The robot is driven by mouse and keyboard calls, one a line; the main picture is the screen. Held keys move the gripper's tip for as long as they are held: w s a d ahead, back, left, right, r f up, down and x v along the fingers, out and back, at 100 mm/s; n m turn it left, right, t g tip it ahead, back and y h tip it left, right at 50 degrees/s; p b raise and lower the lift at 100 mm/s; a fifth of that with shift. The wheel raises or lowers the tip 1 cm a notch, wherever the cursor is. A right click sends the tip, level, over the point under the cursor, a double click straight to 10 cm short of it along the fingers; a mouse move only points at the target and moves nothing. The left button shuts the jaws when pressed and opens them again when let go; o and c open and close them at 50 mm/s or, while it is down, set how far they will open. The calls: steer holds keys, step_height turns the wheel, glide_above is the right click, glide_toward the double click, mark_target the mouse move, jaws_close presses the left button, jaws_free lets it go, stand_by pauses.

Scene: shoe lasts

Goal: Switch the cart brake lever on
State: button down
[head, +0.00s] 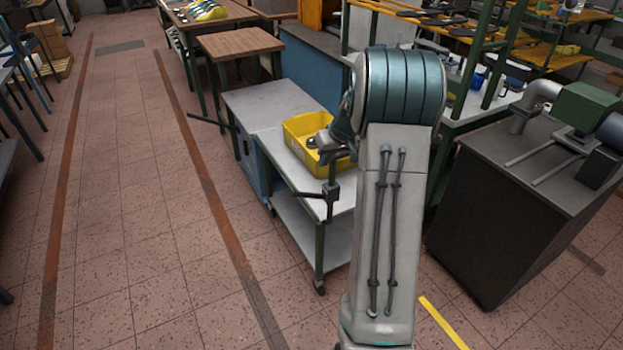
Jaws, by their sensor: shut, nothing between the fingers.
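The cart (318,240) stands in the middle of the head view, with a grey top, green legs, a lower shelf and small casters. A dark lever (298,190) sticks out to the left from a black block (331,191) at the cart's near corner post. My gripper (314,145) is above the cart top, over the yellow bin and above and behind the lever as seen here. It is shut and holds nothing. It looks small and dark, and its fingertips are hard to make out. My arm hides the cart's right part.
A yellow bin (301,127) sits on the cart. A grey-topped blue cabinet (262,103) stands behind it. A dark cabinet with a machine (500,220) is at the right. The tiled floor at the left (130,200) is clear.

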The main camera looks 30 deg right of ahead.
steer(key=p, duration=0.3)
glide_above(310, 196)
step_height(310, 196, down, 11)
steer(key=shift+s+a+f, duration=0.25)
steer(key=shift+a+f, duration=0.35)
steer(key=shift+f, duration=0.05)
